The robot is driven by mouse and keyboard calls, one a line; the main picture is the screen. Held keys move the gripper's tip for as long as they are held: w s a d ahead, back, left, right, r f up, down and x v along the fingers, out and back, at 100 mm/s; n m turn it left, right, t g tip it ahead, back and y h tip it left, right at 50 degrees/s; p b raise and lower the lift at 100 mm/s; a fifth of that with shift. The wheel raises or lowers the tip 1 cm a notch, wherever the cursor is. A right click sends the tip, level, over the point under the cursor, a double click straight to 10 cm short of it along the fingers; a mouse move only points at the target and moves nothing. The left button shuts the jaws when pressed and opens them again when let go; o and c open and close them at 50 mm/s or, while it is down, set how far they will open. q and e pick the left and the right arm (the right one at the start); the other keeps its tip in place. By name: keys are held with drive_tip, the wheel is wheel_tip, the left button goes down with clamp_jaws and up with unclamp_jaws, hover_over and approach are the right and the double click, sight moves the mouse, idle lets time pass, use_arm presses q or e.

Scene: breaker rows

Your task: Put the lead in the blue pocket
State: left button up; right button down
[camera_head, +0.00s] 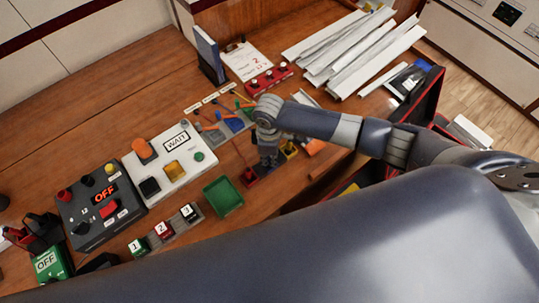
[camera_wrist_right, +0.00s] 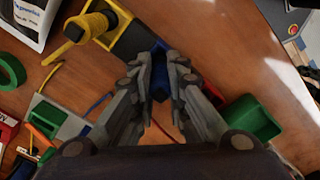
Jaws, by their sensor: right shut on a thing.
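My right gripper (camera_head: 268,160) points down over a dark row of pockets. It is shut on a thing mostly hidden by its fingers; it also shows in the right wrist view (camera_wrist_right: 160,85). Blue shows between the fingertips there, and I cannot tell lead from pocket. In the row, a red pocket (camera_head: 248,179) is at the left end and a yellow pocket (camera_head: 291,150) at the right; the blue pocket is largely covered. A yellow part (camera_wrist_right: 88,27) stands at the yellow end in the wrist view. Thin coloured wires lie near the fingers. My left gripper is not in view.
A green tray (camera_head: 222,196) lies left of the row. Behind it is a lead rack (camera_head: 225,126) with orange and green parts. A white WAIT panel (camera_head: 170,163) and a dark OFF panel (camera_head: 100,204) stand left. White strips (camera_head: 350,45) lie at the back.

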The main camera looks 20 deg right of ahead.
drive_tip(key=c, duration=1.6)
unclamp_jaws()
wheel_tip(320, 180, up, 12)
drive_tip(key=b, duration=0.1)
drive_tip(key=shift+r, duration=0.15)
